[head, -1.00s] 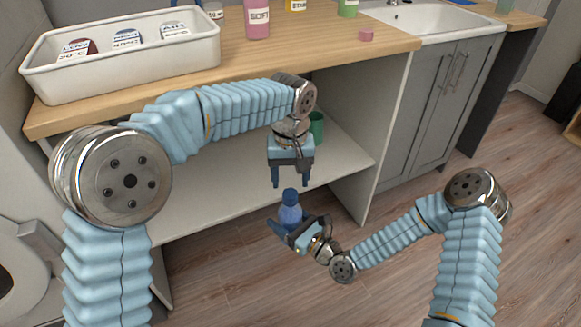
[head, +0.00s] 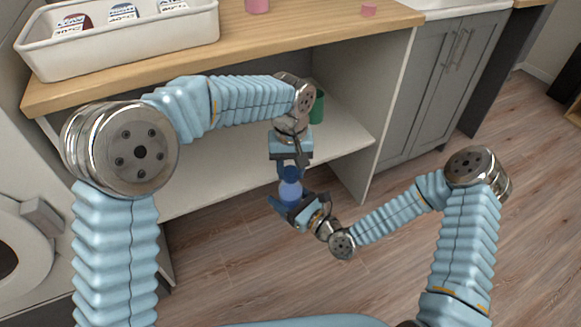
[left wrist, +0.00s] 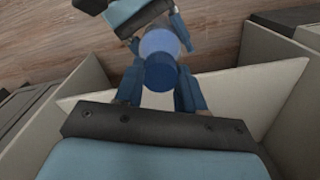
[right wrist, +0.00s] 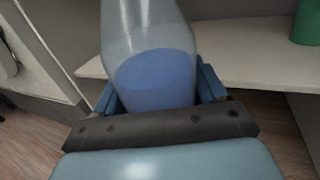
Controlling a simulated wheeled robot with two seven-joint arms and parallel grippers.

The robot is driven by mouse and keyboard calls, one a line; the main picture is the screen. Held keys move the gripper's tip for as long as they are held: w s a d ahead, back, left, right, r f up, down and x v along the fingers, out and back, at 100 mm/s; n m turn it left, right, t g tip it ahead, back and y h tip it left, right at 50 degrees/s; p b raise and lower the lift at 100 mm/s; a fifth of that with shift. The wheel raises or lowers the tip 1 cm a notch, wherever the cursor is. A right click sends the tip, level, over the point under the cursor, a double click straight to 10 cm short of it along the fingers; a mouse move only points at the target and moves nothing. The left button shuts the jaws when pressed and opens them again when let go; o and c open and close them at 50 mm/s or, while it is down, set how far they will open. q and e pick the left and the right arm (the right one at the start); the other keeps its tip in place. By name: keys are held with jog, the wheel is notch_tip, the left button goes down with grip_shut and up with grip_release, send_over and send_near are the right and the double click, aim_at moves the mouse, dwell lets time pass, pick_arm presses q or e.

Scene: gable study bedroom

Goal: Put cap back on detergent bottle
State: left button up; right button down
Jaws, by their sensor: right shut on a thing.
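The detergent bottle (head: 290,191) is clear with blue liquid, seen close up in the right wrist view (right wrist: 155,78). My right gripper (head: 290,204) is shut on its body and holds it in the air in front of the shelf. The dark blue cap (left wrist: 160,72) is at the bottle's top, in line with it in the left wrist view. My left gripper (head: 290,178) points down from above, its two fingers on either side of the cap. The fingers look open; whether they touch the cap is hard to tell. The bottle's neck is hidden.
A wooden counter (head: 330,42) with a white tray (head: 120,50) is above and behind the grippers. Below it is an open white shelf (head: 200,185) with a green container (head: 317,104). A grey cabinet (head: 425,100) stands at right. The floor in front is clear.

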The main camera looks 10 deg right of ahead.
pick_arm(q)
jog(key=shift+c, duration=1.2)
jog(key=m, duration=0.8)
jog(key=o, duration=1.2)
jog(key=shift+o, duration=0.2)
notch_tip(320, 180, up, 12)
